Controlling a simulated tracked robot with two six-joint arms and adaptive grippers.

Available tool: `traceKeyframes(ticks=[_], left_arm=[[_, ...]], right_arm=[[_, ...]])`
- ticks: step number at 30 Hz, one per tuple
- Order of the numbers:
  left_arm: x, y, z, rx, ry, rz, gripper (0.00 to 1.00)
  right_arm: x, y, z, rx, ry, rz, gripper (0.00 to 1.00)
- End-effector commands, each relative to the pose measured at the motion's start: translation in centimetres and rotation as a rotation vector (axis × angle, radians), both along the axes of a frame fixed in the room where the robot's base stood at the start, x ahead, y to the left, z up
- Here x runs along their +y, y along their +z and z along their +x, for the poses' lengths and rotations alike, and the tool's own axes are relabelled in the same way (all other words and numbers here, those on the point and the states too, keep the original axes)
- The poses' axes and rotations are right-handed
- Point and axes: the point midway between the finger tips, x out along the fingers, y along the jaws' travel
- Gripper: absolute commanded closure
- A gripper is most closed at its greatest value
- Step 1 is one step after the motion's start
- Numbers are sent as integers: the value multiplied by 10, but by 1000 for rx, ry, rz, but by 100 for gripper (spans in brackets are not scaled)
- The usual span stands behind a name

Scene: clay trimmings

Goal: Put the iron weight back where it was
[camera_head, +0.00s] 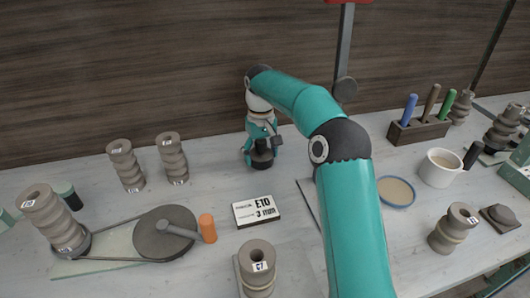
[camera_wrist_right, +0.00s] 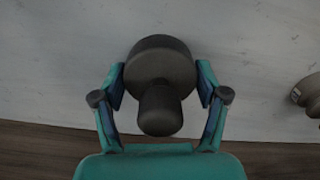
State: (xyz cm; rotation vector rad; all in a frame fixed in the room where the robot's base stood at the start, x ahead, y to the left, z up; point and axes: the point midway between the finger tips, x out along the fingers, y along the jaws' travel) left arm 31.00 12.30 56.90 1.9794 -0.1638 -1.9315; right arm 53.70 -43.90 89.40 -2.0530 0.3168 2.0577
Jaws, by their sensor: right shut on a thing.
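The iron weight (camera_head: 262,158) is a dark, squat cylinder with a knob on top. My right gripper (camera_head: 261,146) comes down over it from above and is shut on it, near the back of the table. In the right wrist view, the weight's round dark body (camera_wrist_right: 160,62) and knob (camera_wrist_right: 160,112) lie between the two teal fingers of my gripper (camera_wrist_right: 161,85). I cannot tell whether its base touches the table. My left gripper is not in view.
Ribbed clay stacks (camera_head: 127,166) stand left of the weight. A belt-driven wheel (camera_head: 165,233) and a label card (camera_head: 257,212) marked E10, 3 mm are nearer. A tool rack (camera_head: 420,131), white cup (camera_head: 440,168) and blue-rimmed dish (camera_head: 396,191) are right. Bare table surrounds the weight.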

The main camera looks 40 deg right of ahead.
Motion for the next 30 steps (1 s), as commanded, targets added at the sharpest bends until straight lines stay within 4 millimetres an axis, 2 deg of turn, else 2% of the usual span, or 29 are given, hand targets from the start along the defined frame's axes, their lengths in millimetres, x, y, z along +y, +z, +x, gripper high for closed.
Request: traceKeyframes(ticks=[19,20,24,30], left_arm=[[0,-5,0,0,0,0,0],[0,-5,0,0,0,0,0],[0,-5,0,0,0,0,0],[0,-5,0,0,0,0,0]], right_arm=[[0,-8,1,-6,0,-2,96],[0,-7,1,-6,0,-2,22],[0,-7,1,-4,0,-1,0],[0,-9,1,-2,0,-1,0]])
